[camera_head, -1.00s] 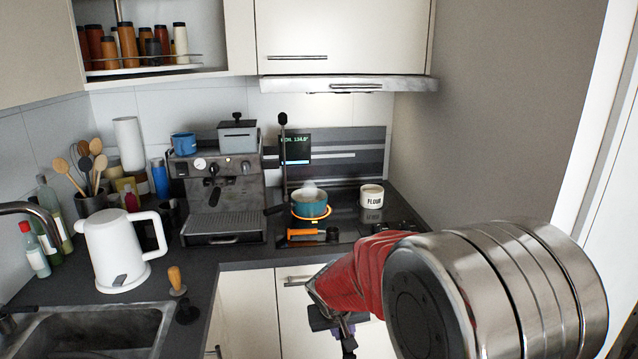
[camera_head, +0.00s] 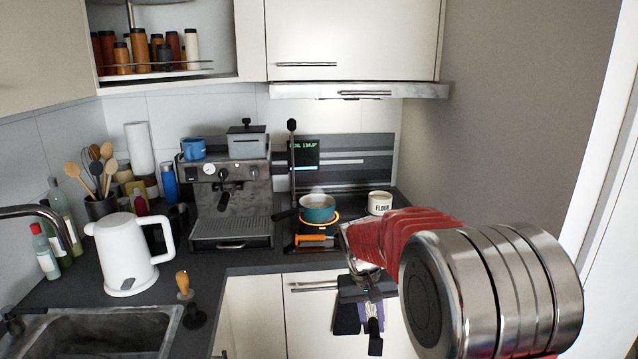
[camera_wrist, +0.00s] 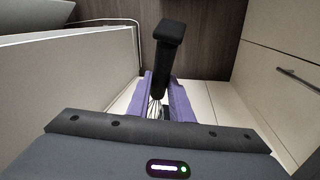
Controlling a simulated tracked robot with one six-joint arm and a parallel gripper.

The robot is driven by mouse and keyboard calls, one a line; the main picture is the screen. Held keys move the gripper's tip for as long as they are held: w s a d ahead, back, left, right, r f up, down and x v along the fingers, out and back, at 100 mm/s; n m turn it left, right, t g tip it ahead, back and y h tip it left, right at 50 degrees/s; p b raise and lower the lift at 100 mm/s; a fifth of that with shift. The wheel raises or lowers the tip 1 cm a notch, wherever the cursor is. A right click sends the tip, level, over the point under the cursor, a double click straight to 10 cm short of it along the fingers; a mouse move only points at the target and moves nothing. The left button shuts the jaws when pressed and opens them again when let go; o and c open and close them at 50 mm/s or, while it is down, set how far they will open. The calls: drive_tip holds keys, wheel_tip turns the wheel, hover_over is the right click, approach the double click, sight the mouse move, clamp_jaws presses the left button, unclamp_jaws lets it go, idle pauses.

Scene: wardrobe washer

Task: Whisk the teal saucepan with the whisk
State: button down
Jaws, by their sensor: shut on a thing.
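The teal saucepan (camera_head: 318,214) sits at the back of the counter on a hob, with an orange glowing ring around its base and faint steam above it. Its dark handle points left. My gripper (camera_head: 360,318) is in front of the lower cabinets, below counter height and apart from the saucepan. It is shut on the whisk. In the wrist view, the whisk's black handle (camera_wrist: 164,65) stands up beyond the purple fingers (camera_wrist: 165,100), and its thin wires show between them. The whisk's far end is partly hidden by my gripper.
An orange-handled tool (camera_head: 314,240) lies in front of the saucepan. A flour canister (camera_head: 380,204) stands to its right and a coffee machine (camera_head: 232,205) to its left. A white kettle (camera_head: 126,255) and a sink (camera_head: 100,335) are farther left. The cabinet front (camera_head: 252,310) is near my gripper.

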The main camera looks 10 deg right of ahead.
drive_tip(key=w+a+r+m+t+y, duration=0.1)
drive_tip(key=r+m+t, duration=0.4)
drive_tip(key=r+m, duration=0.9)
drive_tip(key=w+a+r+m+t+y, duration=0.2)
drive_tip(key=a+r+m+t+y, duration=0.2)
drive_tip(key=r+m, duration=1.1)
drive_tip(key=t+y, duration=0.1)
drive_tip(key=y, duration=0.1)
drive_tip(key=shift+w+t+y, duration=0.25)
drive_tip(key=shift+t+y, duration=0.05)
drive_tip(key=shift+t, duration=0.1)
drive_tip(key=shift+t, duration=0.4)
